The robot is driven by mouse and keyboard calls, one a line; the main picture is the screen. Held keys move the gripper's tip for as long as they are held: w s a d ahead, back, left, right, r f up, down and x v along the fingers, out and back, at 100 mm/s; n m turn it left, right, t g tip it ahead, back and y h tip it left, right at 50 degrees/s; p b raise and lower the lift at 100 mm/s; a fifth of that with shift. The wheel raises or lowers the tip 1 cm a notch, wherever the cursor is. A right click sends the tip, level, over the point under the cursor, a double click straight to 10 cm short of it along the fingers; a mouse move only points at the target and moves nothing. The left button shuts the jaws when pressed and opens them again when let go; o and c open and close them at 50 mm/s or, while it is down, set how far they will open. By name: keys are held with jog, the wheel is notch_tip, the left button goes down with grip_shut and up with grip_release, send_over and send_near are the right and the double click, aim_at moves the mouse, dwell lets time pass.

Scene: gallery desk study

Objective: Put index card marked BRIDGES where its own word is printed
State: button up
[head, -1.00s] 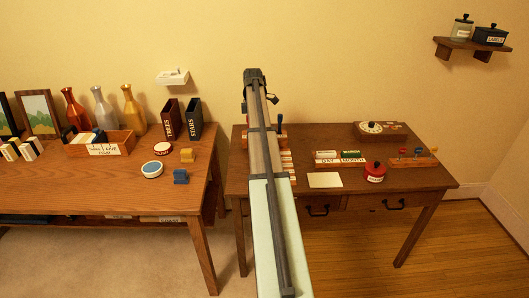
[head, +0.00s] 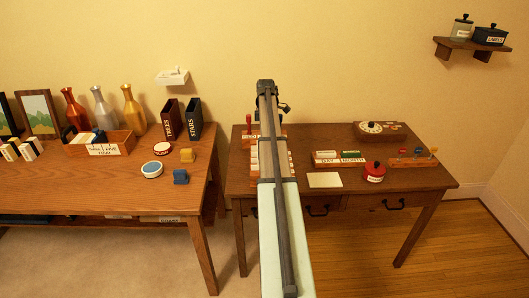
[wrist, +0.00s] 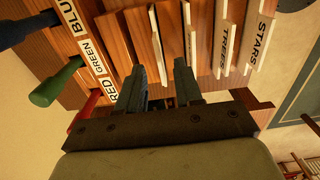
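My gripper (wrist: 167,85) shows in the wrist view with its two fingers apart, over a wooden rack (wrist: 118,20) of upright slats or cards. One label strip in the rack reads TREES (wrist: 225,45) and another reads STARS (wrist: 260,42). Strips to their left are seen nearly edge-on, and I cannot read them. A white-edged piece (wrist: 157,45) runs down toward the gap between the fingers; I see no firm grip on it. I cannot read BRIDGES anywhere. In the head view my arm hides the gripper and part of the rack on the right desk (head: 400,181).
Coloured pegs, including a green one (wrist: 55,85), stand left of the fingers by BLUE, GREEN and RED labels. The right desk also holds a blank card (head: 324,180), a red pot (head: 375,173) and a dial box (head: 378,130). TREES and STARS holders (head: 182,120) stand on the left desk.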

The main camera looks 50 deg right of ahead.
jog(key=shift+w+a+f, duration=0.1)
jog(key=shift+w+f, duration=0.05)
jog(key=shift+f, duration=1.2)
jog(key=shift+w+f, duration=0.1)
jog(key=shift+f, duration=1.2)
grip_shut()
